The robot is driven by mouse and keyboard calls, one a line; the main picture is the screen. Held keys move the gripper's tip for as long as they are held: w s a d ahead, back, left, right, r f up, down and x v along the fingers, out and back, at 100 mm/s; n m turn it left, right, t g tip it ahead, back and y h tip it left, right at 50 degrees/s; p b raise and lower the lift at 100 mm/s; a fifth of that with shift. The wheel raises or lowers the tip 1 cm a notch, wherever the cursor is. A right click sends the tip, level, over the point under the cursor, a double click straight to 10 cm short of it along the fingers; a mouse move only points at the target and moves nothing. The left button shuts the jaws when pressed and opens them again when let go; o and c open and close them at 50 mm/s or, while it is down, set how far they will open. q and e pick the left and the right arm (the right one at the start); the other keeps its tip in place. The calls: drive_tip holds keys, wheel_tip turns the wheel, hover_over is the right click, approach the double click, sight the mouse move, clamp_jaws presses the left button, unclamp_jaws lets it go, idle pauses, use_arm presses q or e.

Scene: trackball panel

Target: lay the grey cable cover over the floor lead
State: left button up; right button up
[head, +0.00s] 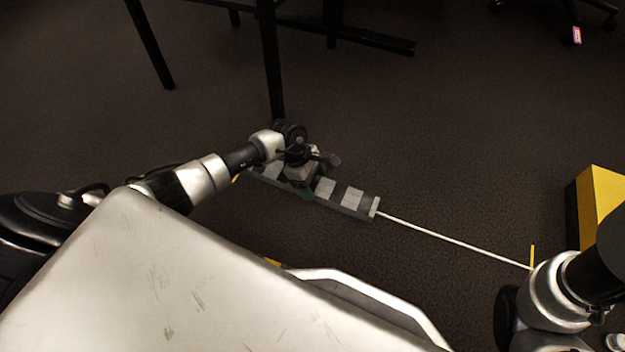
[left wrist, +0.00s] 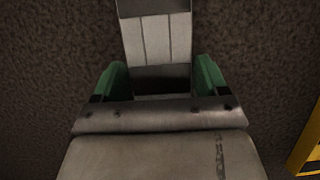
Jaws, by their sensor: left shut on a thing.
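The grey cable cover (head: 351,200), a long strip with lighter and darker grey bands, is at mid-picture in the head view, in line with the white floor lead (head: 450,238). The lead comes out from its right end and runs down to the right; any part under or behind the cover is hidden. My left gripper (head: 304,186) is shut on the cover, left of its middle. In the left wrist view the green fingers (left wrist: 160,82) stand on both sides of the cover (left wrist: 158,38). I cannot tell whether the cover touches the floor. My right gripper is out of sight.
A thin yellow mark (head: 532,257) stands by the lead's right end, close to my right arm. A yellow and black box (head: 602,200) is at the right. Black table legs (head: 270,60) stand behind my left gripper. Open carpet lies beyond the lead.

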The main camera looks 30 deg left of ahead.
use_arm(q)
drive_tip(key=shift+f, duration=0.1)
drive_tip(key=o, duration=1.2)
drive_tip(key=shift+o, duration=0.2)
drive_tip(key=p+v, duration=0.7)
drive_tip(key=v, duration=0.4)
